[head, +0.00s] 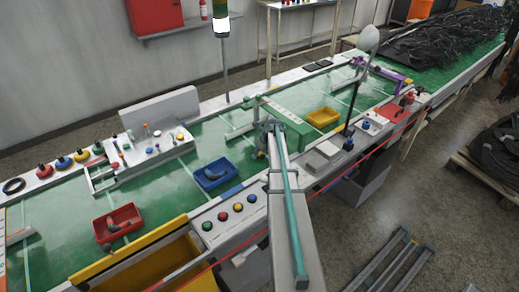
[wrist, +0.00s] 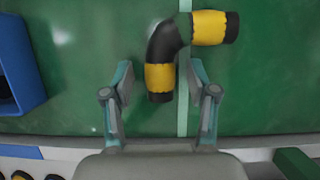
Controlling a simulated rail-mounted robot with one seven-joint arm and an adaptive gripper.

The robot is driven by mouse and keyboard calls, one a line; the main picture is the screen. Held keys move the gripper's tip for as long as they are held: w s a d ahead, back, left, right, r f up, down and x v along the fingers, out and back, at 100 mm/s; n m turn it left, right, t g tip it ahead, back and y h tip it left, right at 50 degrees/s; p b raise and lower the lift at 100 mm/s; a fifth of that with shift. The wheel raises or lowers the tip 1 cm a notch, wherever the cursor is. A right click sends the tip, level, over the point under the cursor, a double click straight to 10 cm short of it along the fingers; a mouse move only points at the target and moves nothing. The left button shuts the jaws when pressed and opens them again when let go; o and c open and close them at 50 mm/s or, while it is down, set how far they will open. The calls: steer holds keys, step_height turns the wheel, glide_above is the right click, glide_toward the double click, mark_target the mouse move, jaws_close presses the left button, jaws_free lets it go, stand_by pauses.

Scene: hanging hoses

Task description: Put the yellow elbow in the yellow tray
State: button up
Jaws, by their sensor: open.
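The yellow elbow (wrist: 163,55) is a bent black hose piece with yellow bands, lying on the green belt in the wrist view. One leg points down toward my gripper (wrist: 160,95) and the other points right at the top. My gripper is open, and the lower leg shows between its fingers with gaps on both sides. I cannot tell the height between fingers and elbow. In the head view my gripper (head: 268,127) is over the belt and my arm hides the elbow. The yellow tray (head: 323,117) sits on the belt to the right of my gripper and looks empty.
A blue tray (head: 213,174) holding a dark piece stands left of my gripper; its side shows in the wrist view (wrist: 22,60). A red tray (head: 118,222) with dark pieces is farther left. A green block (head: 285,127) stands between my gripper and the yellow tray.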

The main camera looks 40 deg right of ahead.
jaws_close()
stand_by(0.3)
